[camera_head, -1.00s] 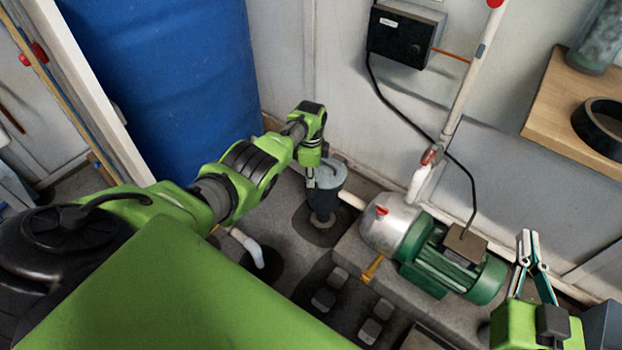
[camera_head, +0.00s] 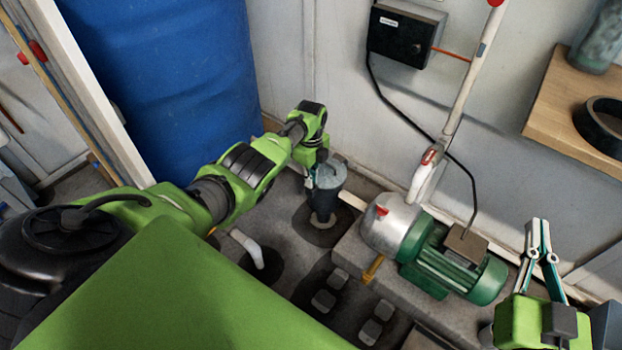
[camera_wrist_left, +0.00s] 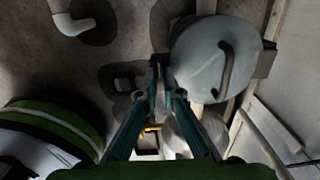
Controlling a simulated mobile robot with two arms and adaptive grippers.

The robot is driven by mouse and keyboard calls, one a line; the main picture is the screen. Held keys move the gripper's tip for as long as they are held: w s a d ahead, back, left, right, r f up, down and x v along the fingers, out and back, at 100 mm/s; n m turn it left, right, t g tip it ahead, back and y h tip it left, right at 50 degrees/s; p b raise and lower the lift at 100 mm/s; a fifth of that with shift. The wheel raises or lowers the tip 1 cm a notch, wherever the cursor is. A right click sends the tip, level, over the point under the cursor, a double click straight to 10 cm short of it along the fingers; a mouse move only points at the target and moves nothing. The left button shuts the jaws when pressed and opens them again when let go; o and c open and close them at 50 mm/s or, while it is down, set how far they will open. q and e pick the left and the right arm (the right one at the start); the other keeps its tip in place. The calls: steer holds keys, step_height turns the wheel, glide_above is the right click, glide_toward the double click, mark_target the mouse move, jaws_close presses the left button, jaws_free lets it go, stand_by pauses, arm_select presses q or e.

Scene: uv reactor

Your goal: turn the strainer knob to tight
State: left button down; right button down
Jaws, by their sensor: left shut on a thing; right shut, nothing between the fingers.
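The strainer (camera_head: 327,190) is a dark upright cup with a grey round lid, standing on the floor near the back wall. In the left wrist view its grey lid (camera_wrist_left: 192,62) fills the upper right, with a dark curved bar handle (camera_wrist_left: 226,72) across it. My left gripper (camera_head: 309,182) points down at the lid's left side. In the left wrist view its fingers (camera_wrist_left: 164,84) close together at the lid's edge, beside the bar handle. What lies between the tips is small and mostly hidden. My right gripper (camera_head: 540,226) is shut and empty at the lower right.
A green pump motor (camera_head: 455,268) stands right of the strainer, with a red-handled valve pipe (camera_head: 424,172) behind it. A blue barrel (camera_head: 165,80) stands at the back left. A wooden shelf (camera_head: 548,110) juts from the wall at right. A white pipe elbow (camera_head: 250,247) rises nearby.

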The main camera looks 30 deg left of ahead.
stand_by(0.3)
arm_select(q)
steer(key=c, duration=2.2)
jaws_free()
step_height(320, 180, up, 12)
steer(key=shift+f, duration=0.1)
